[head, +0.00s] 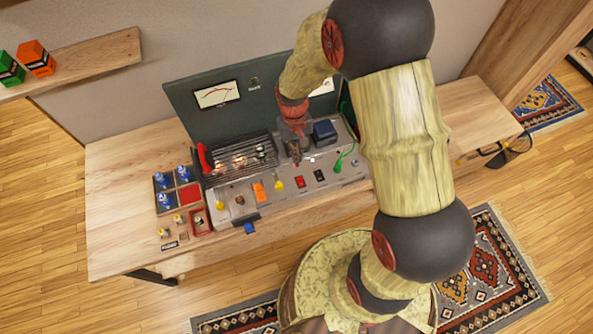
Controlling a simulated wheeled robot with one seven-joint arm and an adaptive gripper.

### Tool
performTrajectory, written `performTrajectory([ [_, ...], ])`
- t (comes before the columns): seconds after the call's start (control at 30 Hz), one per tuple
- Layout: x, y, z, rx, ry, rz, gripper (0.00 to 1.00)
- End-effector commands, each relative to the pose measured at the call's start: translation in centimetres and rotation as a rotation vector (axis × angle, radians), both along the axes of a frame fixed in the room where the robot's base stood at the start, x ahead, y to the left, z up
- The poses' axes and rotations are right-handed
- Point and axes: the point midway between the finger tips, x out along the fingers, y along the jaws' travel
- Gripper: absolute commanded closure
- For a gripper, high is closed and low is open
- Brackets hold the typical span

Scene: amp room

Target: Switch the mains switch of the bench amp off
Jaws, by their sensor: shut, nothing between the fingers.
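The bench amp (226,124) stands on the wooden bench, with a dark upright back panel carrying a meter and a grey control deck in front. On the deck front are a red rocker switch (300,182) and a black rocker switch (320,175). I cannot read their labels, so I cannot tell which is the mains switch, or their positions. My gripper (294,161) points down over the deck, shut and empty, just behind the red rocker in the picture. Contact with the deck cannot be told. My arm hides the right part of the back panel.
An orange switch (259,191), yellow-topped controls (278,183), a green lever (344,157) and a dark blue block (324,132) crowd the deck. Glowing parts sit behind a wire guard (241,158). A divided tray (177,198) stands left. The bench's left end is clear.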

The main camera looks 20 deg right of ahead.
Motion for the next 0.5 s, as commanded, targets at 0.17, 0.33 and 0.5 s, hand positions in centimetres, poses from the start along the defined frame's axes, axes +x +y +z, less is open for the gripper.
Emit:
performTrajectory([
  [0.17, 0.1, 0.0, 0.0, 0.000, -0.005, 0.000, 1.00],
  [0.33, 0.1, 0.0, -0.1, 0.000, -0.005, 0.000, 1.00],
  [0.5, -0.1, 0.0, -1.3, 0.000, -0.004, 0.000, 1.00],
])
